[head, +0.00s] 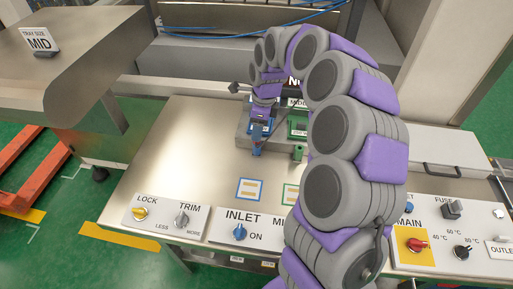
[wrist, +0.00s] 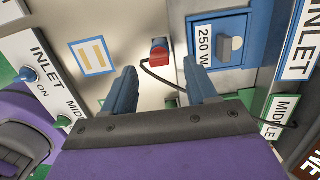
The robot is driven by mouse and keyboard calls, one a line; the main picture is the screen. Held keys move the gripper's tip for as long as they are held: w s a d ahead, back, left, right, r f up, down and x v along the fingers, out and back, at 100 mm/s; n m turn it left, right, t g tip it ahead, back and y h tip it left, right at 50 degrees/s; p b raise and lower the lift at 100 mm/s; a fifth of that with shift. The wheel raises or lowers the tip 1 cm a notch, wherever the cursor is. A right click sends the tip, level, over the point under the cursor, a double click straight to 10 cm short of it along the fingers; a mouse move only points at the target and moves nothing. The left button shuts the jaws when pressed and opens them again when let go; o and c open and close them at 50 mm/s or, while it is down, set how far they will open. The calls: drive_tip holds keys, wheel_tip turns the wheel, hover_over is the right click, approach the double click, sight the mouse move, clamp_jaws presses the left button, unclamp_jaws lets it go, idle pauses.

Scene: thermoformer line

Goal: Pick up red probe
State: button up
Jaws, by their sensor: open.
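The red probe (wrist: 159,52) shows in the wrist view beyond my fingertips, near the top middle, with a dark cable curving off its side. My gripper (wrist: 163,77) is open, its two blue-grey fingers spread to the left and right of the probe's line, with nothing between them. The probe appears apart from both fingers. In the head view my gripper (head: 257,148) points down over the metal worktop in front of a grey block. The probe cannot be made out there.
A blue-framed 250 W panel (wrist: 216,44) with a grey knob stands close to the right finger. A blue-framed mark (head: 250,189) lies on the worktop (head: 190,150). Control panels with knobs (head: 240,232) line the front edge. The worktop's left part is clear.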

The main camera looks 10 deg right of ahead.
sight(257, 144)
drive_tip(key=f, duration=0.2)
drive_tip(key=f+b, duration=0.1)
drive_tip(key=shift+w+a+f, duration=0.1)
drive_tip(key=shift+a+f, duration=0.1)
drive_tip(key=shift+f, duration=0.15)
drive_tip(key=shift+c, duration=0.4)
clamp_jaws()
